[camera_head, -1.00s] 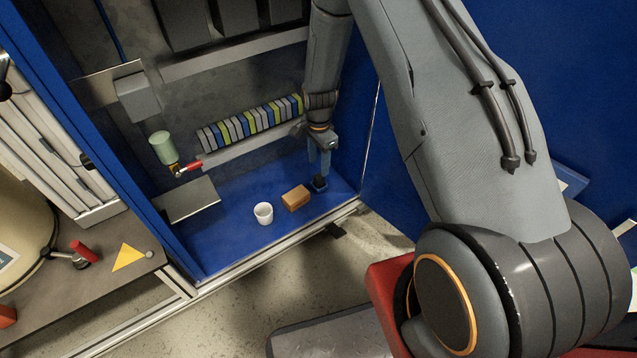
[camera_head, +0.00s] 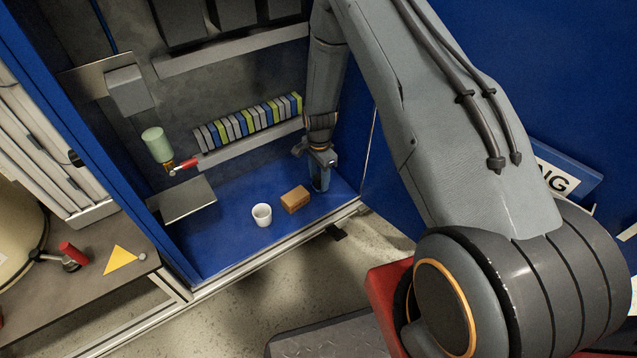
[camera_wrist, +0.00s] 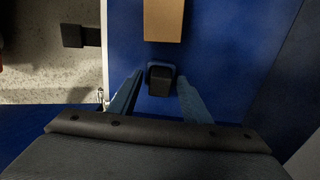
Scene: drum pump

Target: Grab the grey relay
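My gripper (camera_wrist: 158,76) is open, with one blue-grey finger on each side of the relay and a visible gap on both sides. The fingers point down at the floor. In the head view my gripper (camera_head: 320,180) is low at the right end of the cabinet floor, and it hides the relay there. I cannot tell the exact height of the fingertips over the floor.
A brown box (camera_head: 295,199) lies close to the relay, and a white cup (camera_head: 262,214) stands left of it. The cabinet's right wall (camera_head: 358,150) is near my gripper. A row of coloured terminal blocks (camera_head: 250,122) hangs above. The floor left of the cup is clear.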

